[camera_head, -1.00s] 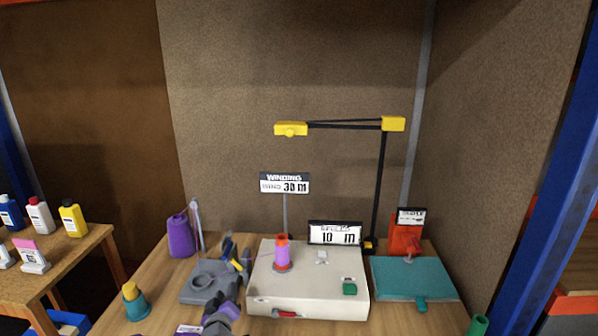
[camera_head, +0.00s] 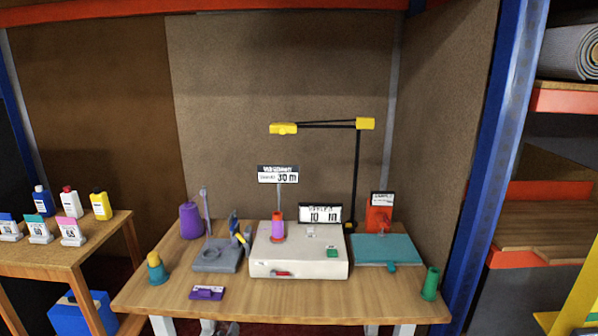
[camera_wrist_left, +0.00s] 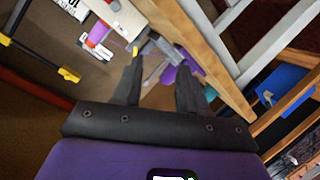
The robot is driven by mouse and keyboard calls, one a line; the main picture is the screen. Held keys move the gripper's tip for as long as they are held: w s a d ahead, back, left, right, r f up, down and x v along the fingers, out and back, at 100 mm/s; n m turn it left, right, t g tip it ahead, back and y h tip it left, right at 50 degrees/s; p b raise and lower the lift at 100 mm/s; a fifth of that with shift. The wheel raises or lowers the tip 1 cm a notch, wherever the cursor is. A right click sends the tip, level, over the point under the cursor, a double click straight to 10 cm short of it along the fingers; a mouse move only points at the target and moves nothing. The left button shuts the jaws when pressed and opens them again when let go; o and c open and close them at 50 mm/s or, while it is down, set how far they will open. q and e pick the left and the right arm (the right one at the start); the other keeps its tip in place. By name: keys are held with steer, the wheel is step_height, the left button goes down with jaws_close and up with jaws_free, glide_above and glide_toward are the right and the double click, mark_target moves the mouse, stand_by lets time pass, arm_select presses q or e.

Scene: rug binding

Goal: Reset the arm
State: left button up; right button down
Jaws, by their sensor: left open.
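My left gripper (camera_wrist_left: 160,72) is open in the left wrist view, with two dark fingers apart and nothing seen between them. In the head view only a small grey part of my left arm shows below the table's front edge. My right gripper is not in view.
The wooden table (camera_head: 290,298) has a clear front strip except for a purple tag (camera_head: 207,293). A yellow-topped teal cone (camera_head: 157,268) and a green spool (camera_head: 430,284) stand near its sides. A side table (camera_head: 70,246) holds several bottles.

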arm_select(q)
steer(key=s+d+f+m+g+h+p, duration=0.1)
steer(key=s+d+f+g+h, duration=0.2)
steer(key=s+f, duration=0.4)
steer(key=s+d+f+m+g+p, duration=0.1)
steer(key=s+d+f+m+g, duration=0.1)
steer(key=s+d+f+g, duration=0.5)
steer(key=s+f+g, duration=0.1)
steer(key=s, duration=0.9)
steer(key=s+f+m+g+h, duration=0.1)
steer(key=s+f+g, duration=0.2)
steer(key=s, duration=0.8)
steer(key=shift+s+d+f+m+p, duration=0.3)
steer(key=shift+s+d+f+p, duration=0.1)
steer(key=shift+f, duration=0.4)
